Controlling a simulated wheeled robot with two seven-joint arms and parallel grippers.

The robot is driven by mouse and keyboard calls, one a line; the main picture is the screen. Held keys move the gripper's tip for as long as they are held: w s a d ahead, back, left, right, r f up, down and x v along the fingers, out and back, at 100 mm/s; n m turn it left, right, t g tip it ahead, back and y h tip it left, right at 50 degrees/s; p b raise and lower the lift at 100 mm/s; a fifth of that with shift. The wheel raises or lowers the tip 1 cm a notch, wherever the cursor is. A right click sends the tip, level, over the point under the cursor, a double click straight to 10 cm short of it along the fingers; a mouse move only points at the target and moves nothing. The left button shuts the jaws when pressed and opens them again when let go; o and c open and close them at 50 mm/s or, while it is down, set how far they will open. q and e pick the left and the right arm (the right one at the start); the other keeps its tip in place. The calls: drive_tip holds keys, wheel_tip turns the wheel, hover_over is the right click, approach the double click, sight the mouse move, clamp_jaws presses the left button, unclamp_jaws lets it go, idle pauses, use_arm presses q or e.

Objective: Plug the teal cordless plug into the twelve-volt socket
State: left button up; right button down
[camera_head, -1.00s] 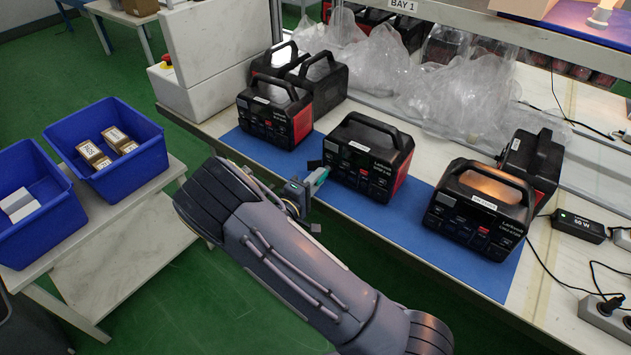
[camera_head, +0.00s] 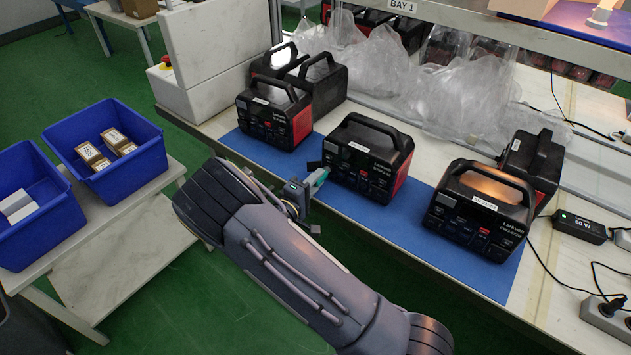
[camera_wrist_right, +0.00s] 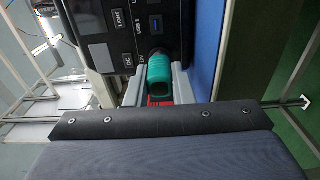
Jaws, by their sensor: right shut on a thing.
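The teal cordless plug (camera_head: 319,177) is between the fingers of my right gripper (camera_head: 308,186), which is shut on it. In the right wrist view the ribbed teal plug (camera_wrist_right: 159,76) sits between the grey fingers (camera_wrist_right: 159,88), its far end at the front panel of a black power station (camera_wrist_right: 112,25). That end covers the spot beside a partly hidden label, so I cannot tell whether it is in the socket or just in front. In the head view this is the middle power station (camera_head: 370,160), with red sides. My left gripper is out of view.
Other power stations stand left (camera_head: 275,112) and right (camera_head: 478,212) on the blue mat (camera_head: 415,200). Clear plastic bags (camera_head: 455,95) lie behind. A charger (camera_head: 578,227) and cables lie at the right. Blue bins (camera_head: 105,150) stand on the left table.

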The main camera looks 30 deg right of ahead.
drive_tip(key=shift+w+d, duration=0.1)
drive_tip(key=shift+d, duration=0.05)
drive_tip(key=shift+w+d+b, duration=0.15)
drive_tip(key=shift+d+b, duration=0.2)
drive_tip(key=shift+w+d, duration=0.1)
drive_tip(key=shift+d, duration=0.15)
idle(0.8)
drive_tip(key=c, duration=1.2)
unclamp_jaws()
drive_tip(key=shift+o, duration=0.2)
drive_tip(key=b+v, duration=0.1)
drive_tip(key=v, duration=0.6)
drive_tip(key=shift+a, duration=0.35)
drive_tip(key=shift+s, duration=0.25)
